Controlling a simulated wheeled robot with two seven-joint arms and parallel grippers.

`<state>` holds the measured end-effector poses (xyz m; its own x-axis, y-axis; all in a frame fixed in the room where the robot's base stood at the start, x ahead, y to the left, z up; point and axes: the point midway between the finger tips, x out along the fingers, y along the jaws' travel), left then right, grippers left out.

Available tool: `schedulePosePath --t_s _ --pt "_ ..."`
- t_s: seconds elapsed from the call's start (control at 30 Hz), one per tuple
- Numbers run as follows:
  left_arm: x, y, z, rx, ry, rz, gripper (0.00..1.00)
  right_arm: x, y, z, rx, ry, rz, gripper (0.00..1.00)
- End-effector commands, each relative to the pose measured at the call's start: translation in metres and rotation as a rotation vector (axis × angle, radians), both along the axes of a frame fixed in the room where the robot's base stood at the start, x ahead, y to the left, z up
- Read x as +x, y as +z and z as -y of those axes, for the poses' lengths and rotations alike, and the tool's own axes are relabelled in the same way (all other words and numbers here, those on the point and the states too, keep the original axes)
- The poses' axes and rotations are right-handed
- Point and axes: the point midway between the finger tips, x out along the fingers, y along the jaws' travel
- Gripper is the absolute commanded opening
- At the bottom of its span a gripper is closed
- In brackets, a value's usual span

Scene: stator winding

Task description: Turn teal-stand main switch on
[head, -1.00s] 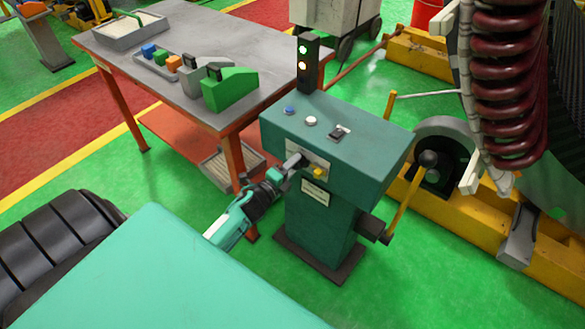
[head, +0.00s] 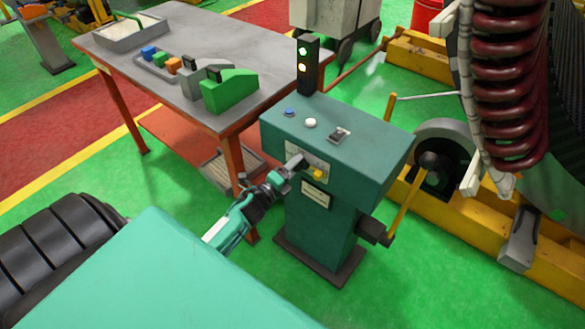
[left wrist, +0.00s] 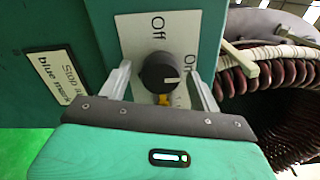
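The teal stand (head: 335,150) stands right of centre in the head view, with a sloping top and a pale switch plate on its front. In the left wrist view the black main-switch knob (left wrist: 158,72) sits on the plate (left wrist: 190,30). "Off" is printed above it and a partly hidden "On" to its right. The knob's white mark is on its lower right side. My left gripper (left wrist: 162,85) is open, its fingers on either side of the knob with visible gaps. In the head view my left gripper (head: 293,166) is at the plate. My right gripper is not in view.
A yellow part (head: 318,174) is beside the knob. The signal tower (head: 307,65) shows a green and a whitish light. A lever (head: 404,205) sticks out at the stand's right. A workbench (head: 250,55) is behind left, and a coil (head: 508,80) hangs at right.

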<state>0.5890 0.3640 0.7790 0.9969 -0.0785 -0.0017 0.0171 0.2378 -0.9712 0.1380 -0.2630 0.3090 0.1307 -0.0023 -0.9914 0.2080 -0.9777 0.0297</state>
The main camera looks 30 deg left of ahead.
Motion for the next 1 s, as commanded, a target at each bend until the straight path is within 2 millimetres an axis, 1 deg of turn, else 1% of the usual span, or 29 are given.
schedulePosePath --t_s 0.23,0.37,0.47,0.7,0.9,1.0 --pt "-0.002 0.000 0.000 -0.001 0.000 0.001 0.63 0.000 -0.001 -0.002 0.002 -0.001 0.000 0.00" --pt "-0.014 -0.001 -0.001 -0.001 0.000 0.000 0.63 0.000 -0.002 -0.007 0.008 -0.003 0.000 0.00" --pt "-0.030 -0.002 -0.002 -0.001 -0.001 -0.001 0.63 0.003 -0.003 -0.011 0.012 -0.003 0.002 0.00" --pt "-0.075 -0.002 -0.006 -0.001 0.000 -0.001 0.63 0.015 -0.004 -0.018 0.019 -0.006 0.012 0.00" --pt "-0.110 -0.001 -0.009 0.000 0.000 -0.001 0.63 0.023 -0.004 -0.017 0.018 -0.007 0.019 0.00" --pt "-0.122 -0.001 -0.009 -0.001 0.000 -0.001 0.63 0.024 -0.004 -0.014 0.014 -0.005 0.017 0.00"
